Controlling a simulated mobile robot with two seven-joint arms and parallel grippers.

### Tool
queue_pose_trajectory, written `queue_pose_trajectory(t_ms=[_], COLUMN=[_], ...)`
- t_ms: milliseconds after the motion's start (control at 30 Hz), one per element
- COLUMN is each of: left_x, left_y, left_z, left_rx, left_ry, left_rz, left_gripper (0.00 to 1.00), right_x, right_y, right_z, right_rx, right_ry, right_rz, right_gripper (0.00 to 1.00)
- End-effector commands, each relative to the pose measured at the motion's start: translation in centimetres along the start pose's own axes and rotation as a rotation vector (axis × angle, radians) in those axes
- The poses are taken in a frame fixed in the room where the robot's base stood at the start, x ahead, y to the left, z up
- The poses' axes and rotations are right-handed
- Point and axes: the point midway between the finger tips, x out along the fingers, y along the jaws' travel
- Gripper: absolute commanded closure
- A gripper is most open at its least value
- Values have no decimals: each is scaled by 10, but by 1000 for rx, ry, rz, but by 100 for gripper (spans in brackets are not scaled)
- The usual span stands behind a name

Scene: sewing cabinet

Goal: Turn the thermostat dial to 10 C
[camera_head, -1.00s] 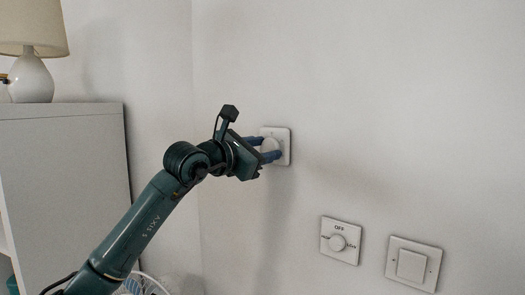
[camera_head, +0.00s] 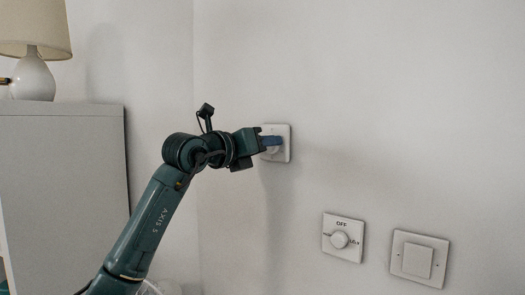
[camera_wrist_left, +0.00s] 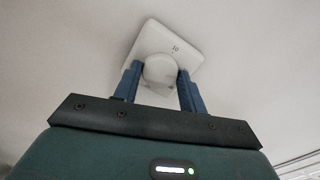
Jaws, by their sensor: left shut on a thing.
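The thermostat is a white square plate (camera_head: 284,130) on the wall, with a round white dial (camera_wrist_left: 160,69) at its middle. My left gripper (camera_head: 272,142) has its two blue fingers at the dial, one on each side, and is shut on it. In the left wrist view the gripper (camera_wrist_left: 160,88) shows the same, and the plate (camera_wrist_left: 150,38) looks tilted. A small dark mark that looks like "10" is on the plate above the dial. Much of the dial is hidden behind the fingers in the head view. My right gripper is not in view.
A rotary switch (camera_head: 340,240) marked OFF and a plain rocker switch (camera_head: 418,261) are on the wall at lower right. A grey cabinet (camera_head: 65,160) with a lamp (camera_head: 34,75) stands at left. The wall between is clear.

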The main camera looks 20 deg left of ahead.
Motion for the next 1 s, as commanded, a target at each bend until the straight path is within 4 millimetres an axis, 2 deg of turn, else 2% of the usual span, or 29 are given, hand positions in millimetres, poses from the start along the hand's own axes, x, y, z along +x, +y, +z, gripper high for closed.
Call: queue_pose_trajectory(t_ms=[1000], left_x=[0], left_y=[0], left_z=[1], left_rx=[-936], left_ry=[0], left_rz=[-1], left_gripper=[82], right_x=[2], right_y=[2], right_z=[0], right_rx=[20], right_ry=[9], right_rz=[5], right_gripper=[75])
